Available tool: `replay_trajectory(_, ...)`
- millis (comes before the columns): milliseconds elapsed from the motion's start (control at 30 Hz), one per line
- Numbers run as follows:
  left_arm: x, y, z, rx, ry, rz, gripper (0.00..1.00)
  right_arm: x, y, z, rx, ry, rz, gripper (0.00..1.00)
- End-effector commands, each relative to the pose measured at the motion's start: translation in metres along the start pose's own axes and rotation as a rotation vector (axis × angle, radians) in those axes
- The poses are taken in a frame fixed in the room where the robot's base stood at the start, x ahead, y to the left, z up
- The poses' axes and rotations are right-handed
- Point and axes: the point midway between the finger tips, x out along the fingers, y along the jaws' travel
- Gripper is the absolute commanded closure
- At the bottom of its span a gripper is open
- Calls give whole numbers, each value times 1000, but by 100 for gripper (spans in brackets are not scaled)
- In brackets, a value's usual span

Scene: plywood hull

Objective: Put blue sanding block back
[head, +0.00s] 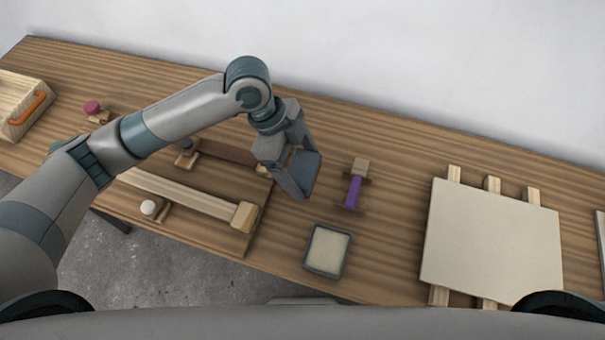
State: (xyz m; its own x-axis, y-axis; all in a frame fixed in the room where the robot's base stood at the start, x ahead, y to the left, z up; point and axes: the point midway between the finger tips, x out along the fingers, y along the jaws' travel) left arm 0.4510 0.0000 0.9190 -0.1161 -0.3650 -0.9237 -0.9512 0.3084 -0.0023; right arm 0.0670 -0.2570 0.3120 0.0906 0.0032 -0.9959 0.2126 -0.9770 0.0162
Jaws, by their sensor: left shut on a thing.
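My left gripper (296,172) is shut on the blue sanding block (305,174), a dark blue-grey block. It holds the block above the wooden bench, left of the purple-handled tool. A small shallow tray (316,268) with a dark rim and a pale inside lies below and to the right of the gripper, near the bench's front edge. Nothing stands in the tray. The fingers and the arm hide part of the block. My right gripper is not in view.
A purple-handled tool (353,191) lies right of the block. A pale panel (490,240) rests on wooden strips at the right. A wooden frame (190,193) with clamps lies under my left arm. A wooden box (20,105) with an orange handle stands far left.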

Motion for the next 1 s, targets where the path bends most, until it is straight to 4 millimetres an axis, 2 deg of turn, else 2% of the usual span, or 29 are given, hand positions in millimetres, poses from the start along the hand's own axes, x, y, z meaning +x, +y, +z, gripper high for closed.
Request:
replay_trajectory(167,2,0,1,-1,0,1,47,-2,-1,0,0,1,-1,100)
replay_trajectory(500,34,0,14,-1,0,1,47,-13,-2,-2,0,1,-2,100)
replay_trajectory(900,39,0,16,-1,0,0,47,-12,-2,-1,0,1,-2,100)
replay_trajectory(933,39,0,16,-1,-1,0,20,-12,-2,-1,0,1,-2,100)
replay_trajectory(1000,39,0,16,-1,-1,0,4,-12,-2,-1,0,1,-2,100)
